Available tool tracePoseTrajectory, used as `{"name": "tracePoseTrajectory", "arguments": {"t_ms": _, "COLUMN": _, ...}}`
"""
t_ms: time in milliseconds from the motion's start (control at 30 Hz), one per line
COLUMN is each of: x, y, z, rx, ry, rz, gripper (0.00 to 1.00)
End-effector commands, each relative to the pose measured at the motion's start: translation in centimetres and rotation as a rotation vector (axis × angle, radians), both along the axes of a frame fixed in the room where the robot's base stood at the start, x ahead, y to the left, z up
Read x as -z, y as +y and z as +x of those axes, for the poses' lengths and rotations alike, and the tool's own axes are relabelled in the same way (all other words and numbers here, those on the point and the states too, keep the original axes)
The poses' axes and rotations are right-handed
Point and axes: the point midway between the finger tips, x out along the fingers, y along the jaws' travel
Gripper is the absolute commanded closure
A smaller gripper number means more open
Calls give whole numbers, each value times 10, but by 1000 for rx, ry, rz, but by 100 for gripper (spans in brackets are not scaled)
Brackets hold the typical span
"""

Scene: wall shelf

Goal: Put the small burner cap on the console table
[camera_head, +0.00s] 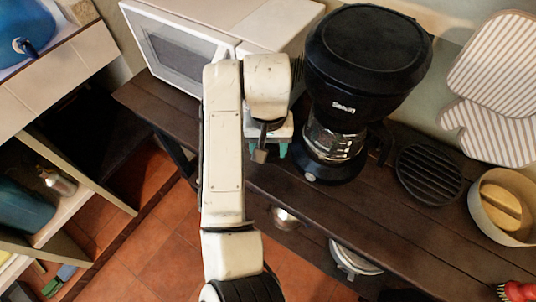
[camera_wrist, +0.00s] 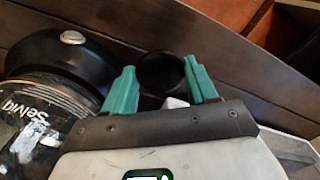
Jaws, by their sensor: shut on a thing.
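The small burner cap (camera_wrist: 161,73) is a black round disc between the two teal fingers of my gripper (camera_wrist: 158,84) in the wrist view. My gripper is shut on it. The head view shows my gripper (camera_head: 267,149) at the left of the coffee maker, over the front part of the dark wooden console table (camera_head: 400,232). The cap cannot be made out there. The table's plank top also fills the upper part of the wrist view (camera_wrist: 200,22). I cannot tell whether the cap touches the table.
A black coffee maker (camera_head: 368,60) stands close on the right of my gripper. A white microwave (camera_head: 180,40) is behind. A black ribbed disc (camera_head: 430,174) and a round box (camera_head: 500,235) lie further right. Bare table shows in front of them. Red tiled floor (camera_head: 150,250) lies below.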

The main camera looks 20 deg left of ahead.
Motion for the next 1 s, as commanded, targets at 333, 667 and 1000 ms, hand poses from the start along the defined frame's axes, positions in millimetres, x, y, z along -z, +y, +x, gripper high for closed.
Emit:
{"name": "tracePoseTrajectory", "arguments": {"t_ms": 333, "x": 26, "y": 5, "z": 10, "rx": -1, "ry": 3, "rz": 0, "gripper": 72}}
{"name": "tracePoseTrajectory", "arguments": {"t_ms": 667, "x": 44, "y": 4, "z": 11, "rx": 0, "ry": -1, "rz": 1, "gripper": 72}}
{"name": "tracePoseTrajectory", "arguments": {"t_ms": 1000, "x": 47, "y": 4, "z": 11, "rx": 0, "ry": -1, "rz": 1, "gripper": 33}}
